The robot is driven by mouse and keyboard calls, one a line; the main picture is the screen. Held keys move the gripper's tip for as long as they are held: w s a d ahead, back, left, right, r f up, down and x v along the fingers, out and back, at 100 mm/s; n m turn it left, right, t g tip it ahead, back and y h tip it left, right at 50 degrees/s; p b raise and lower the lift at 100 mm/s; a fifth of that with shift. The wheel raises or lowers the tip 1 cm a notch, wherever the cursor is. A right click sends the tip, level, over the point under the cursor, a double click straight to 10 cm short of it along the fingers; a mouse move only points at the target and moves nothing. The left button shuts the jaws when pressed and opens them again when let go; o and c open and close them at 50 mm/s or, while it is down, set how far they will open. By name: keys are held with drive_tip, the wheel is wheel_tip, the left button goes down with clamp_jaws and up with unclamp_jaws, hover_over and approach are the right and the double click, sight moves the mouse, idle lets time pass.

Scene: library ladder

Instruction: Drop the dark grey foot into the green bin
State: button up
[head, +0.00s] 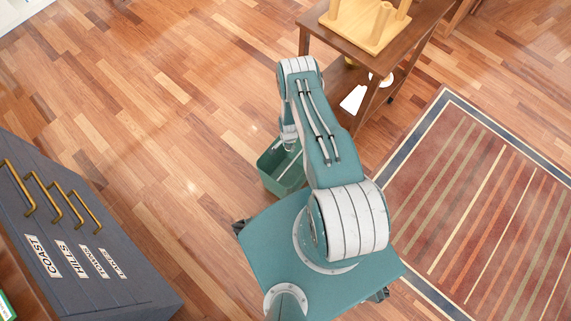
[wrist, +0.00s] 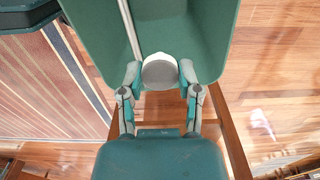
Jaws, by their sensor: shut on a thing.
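The green bin (head: 268,175) stands on the wood floor just in front of my body in the head view. In the wrist view its green inside (wrist: 205,30) fills the top middle. My gripper (wrist: 160,76) is shut on a rounded grey piece, which I take for the dark grey foot (wrist: 160,72), with a paler top edge. The piece shows against the bin's wall; its exact height over the rim cannot be told. In the head view my gripper (head: 290,142) is by the bin's far edge, and the foot is not clearly seen.
A brown wooden table (head: 401,46) with a yellow wooden stand (head: 365,22) is beyond the bin. A blue-grey drawer cabinet (head: 75,235) is at left. A striped rug (head: 490,210) lies at right. A thin pale strip (wrist: 129,25) runs along the bin's inside. Floor left of the bin is clear.

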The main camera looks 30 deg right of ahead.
drive_tip(key=shift+f, duration=0.5)
drive_tip(key=shift+d, duration=0.1)
drive_tip(key=o, duration=0.8)
wheel_tip(320, 180, up, 12)
drive_tip(key=shift+f, duration=0.1)
idle(0.3)
